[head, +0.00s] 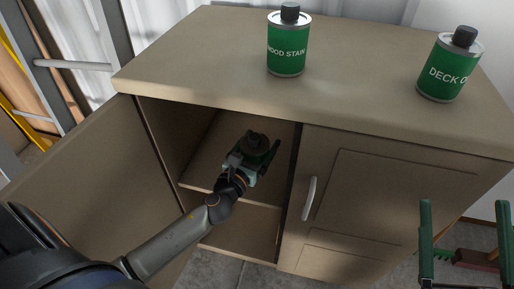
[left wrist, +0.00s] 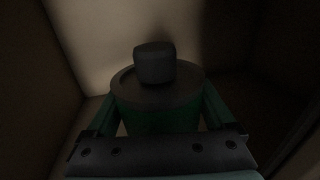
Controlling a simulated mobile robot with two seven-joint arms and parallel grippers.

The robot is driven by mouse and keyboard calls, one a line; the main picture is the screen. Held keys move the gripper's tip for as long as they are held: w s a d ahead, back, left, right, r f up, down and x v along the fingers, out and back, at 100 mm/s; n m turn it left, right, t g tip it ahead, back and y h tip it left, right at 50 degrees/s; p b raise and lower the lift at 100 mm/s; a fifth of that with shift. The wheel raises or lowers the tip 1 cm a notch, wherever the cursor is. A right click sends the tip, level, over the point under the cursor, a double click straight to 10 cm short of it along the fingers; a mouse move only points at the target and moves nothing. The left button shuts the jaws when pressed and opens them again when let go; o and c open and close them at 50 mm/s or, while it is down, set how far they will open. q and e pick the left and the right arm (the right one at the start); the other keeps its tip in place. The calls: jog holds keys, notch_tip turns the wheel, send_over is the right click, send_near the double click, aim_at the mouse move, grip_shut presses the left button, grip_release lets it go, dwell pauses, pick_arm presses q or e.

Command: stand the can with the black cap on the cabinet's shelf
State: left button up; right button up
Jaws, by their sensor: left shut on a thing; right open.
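The cabinet (head: 345,205) stands ahead with its left door (head: 85,185) open, showing the shelf (head: 208,178) inside. My left gripper (head: 252,158) reaches into this opening and is shut on a can (head: 258,142) with a black cap. In the left wrist view, the black cap (left wrist: 154,63) tops the green can (left wrist: 158,121), with a finger on each side. The can looks upright over the shelf; whether its base touches is hidden. My right gripper (head: 464,243) is open and empty at the lower right, outside the cabinet.
A green wood stain can (head: 286,55) and a green deck can (head: 447,75), both black-capped, stand on the cabinet top (head: 200,55). The right door (head: 375,185) is closed, with a handle (head: 309,198) beside the opening. A ladder (head: 75,64) stands at left.

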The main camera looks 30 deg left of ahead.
jog(key=s+r+n+y+b, duration=0.2)
jog(key=s+r+n+y, duration=0.2)
jog(key=s+r+y, duration=0.15)
pick_arm(q)
jog(key=w+a+f+b, duration=0.2)
jog(key=f, duration=0.2)
jog(key=w+a+f+b, duration=0.2)
jog(key=a+f+b, duration=0.1)
jog(key=w+a+f+b, duration=0.3)
jog(key=f, duration=0.1)
jog(key=shift+a+f, duration=0.1)
jog(key=shift+f, duration=0.25)
jog(key=shift+r, duration=0.15)
pick_arm(e)
notch_tip(320, 180, down, 10)
jog(key=w+a+m, duration=0.1)
jog(key=shift+w+a, duration=0.3)
jog(key=shift+w, duration=0.1)
jog(key=shift+r+h, duration=0.1)
jog(key=shift+h, duration=0.15)
pick_arm(q)
jog(key=shift+f, duration=0.2)
jog(key=o, duration=1.3)
jog(key=shift+o, duration=0.7)
